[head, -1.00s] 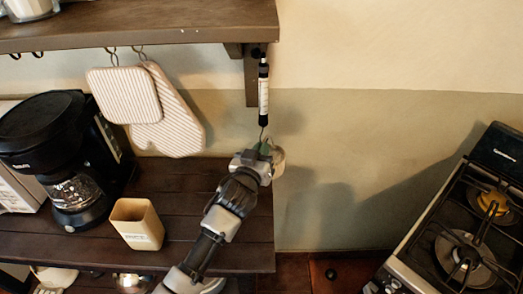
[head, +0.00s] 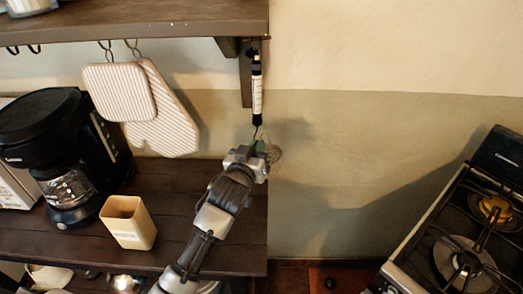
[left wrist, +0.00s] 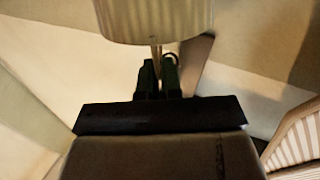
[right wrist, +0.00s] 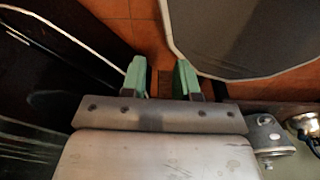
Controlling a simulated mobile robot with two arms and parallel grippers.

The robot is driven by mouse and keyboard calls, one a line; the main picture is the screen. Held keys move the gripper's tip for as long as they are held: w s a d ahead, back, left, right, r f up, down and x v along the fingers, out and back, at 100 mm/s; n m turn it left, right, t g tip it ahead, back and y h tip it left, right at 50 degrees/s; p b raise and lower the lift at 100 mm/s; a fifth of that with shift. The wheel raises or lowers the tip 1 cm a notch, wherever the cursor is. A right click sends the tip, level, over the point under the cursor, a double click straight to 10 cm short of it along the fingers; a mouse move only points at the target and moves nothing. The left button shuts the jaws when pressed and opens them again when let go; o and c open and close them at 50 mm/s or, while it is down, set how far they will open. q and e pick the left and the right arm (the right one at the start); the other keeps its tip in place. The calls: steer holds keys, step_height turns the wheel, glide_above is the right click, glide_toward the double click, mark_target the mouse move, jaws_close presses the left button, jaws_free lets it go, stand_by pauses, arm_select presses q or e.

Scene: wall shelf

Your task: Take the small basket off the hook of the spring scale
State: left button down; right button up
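The spring scale (head: 257,90), a slim black and white tube, hangs from the shelf bracket. Its thin hook (head: 256,131) reaches down to just above my left gripper (head: 264,148). I cannot tell if the hook still touches the handle. My right gripper (right wrist: 161,75) is open and empty.
The wall shelf (head: 130,27) is above, with oven mitts (head: 150,105) hanging left. A coffee maker (head: 65,150) and a cream box (head: 129,222) stand on the counter (head: 185,178). A stove (head: 450,230) is at right. Bare wall lies between.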

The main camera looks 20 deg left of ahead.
arm_select(q)
steer(key=shift+d+r, duration=0.15)
steer(key=shift+r, duration=0.15)
steer(key=w+d+b, duration=0.1)
steer(key=d, duration=0.4)
steer(key=shift+w+d, duration=0.4)
steer(key=shift+d, duration=0.1)
stand_by(0.4)
steer(key=shift+r, duration=0.1)
